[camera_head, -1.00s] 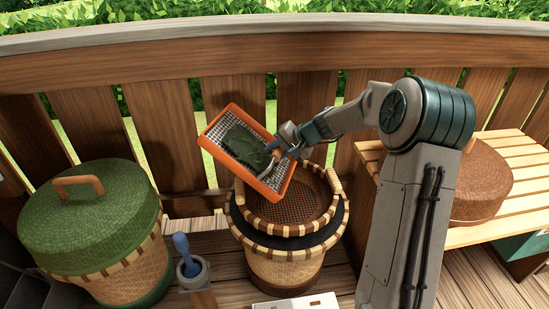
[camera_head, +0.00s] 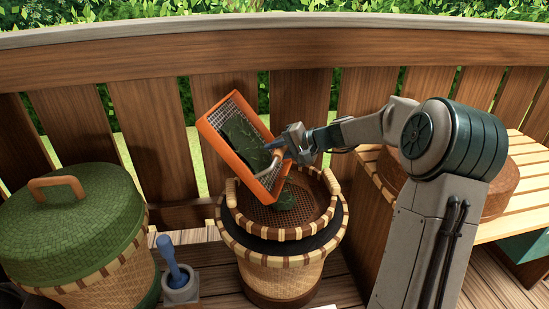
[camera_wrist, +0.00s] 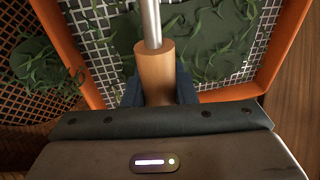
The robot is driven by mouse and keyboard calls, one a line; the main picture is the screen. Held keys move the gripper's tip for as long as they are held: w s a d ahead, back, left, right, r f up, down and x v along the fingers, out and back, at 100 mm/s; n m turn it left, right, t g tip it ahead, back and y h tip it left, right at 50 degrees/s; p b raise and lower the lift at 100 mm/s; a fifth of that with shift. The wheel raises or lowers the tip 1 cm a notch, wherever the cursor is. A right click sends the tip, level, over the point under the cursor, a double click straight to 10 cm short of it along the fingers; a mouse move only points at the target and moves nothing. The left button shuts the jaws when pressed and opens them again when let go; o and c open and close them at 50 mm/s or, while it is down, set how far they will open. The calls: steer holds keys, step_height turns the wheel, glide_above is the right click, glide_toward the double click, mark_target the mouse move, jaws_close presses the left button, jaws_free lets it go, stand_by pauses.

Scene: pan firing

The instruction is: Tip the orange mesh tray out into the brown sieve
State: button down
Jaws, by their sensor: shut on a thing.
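The orange mesh tray (camera_head: 213,127) is tilted steeply above the brown sieve (camera_head: 262,217). Dark green leaves (camera_head: 241,137) lie in a mass on its mesh. A small green heap (camera_head: 287,197) lies in the sieve under the tray's low end. My gripper (camera_head: 279,146) is shut on the tray's handle. In the wrist view the wooden handle (camera_wrist: 157,75) stands between my fingers, with the orange rim (camera_wrist: 70,45) and leaf strands on the white mesh behind it. The sieve's dark mesh and a green heap (camera_wrist: 40,65) show at the left there.
The sieve sits on a woven basket (camera_head: 280,275) with a dark band. A green-lidded basket (camera_head: 75,225) stands at the left, with a blue-handled tool in a holder (camera_head: 180,285) beside it. A slatted bench (camera_head: 525,165) with a brown lid is at the right.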

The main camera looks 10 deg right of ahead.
steer(key=shift+s+d+f+t+y+b, duration=0.2)
steer(key=shift+d+y+b, duration=0.15)
steer(key=shift+b, duration=0.75)
steer(key=shift+s+d+f+t+y+b, duration=0.15)
steer(key=shift+d+y+b, duration=0.2)
steer(key=shift+b, duration=0.7)
steer(key=shift+d+y+b, duration=0.1)
steer(key=shift+y+b, duration=0.2)
steer(key=shift+b, duration=0.1)
steer(key=shift+d+r, duration=0.1)
steer(key=shift+r, duration=0.05)
steer(key=p, duration=0.2)
steer(key=r+p, duration=0.1)
steer(key=shift+w+a+r+p, duration=0.1)
steer(key=shift+w+a+p, duration=0.1)
steer(key=shift+a+p, duration=0.2)
steer(key=h+p, duration=0.1)
steer(key=p, duration=0.2)
steer(key=shift+w+a+r+p, duration=0.15)
steer(key=shift+w+a+p, duration=0.05)
steer(key=shift+p, duration=0.15)
steer(key=a+g+h+p, duration=0.1)
steer(key=p, duration=0.5)
steer(key=shift+w, duration=0.1)
steer(key=shift+f+h+p, duration=0.3)
steer(key=shift+p, duration=0.1)
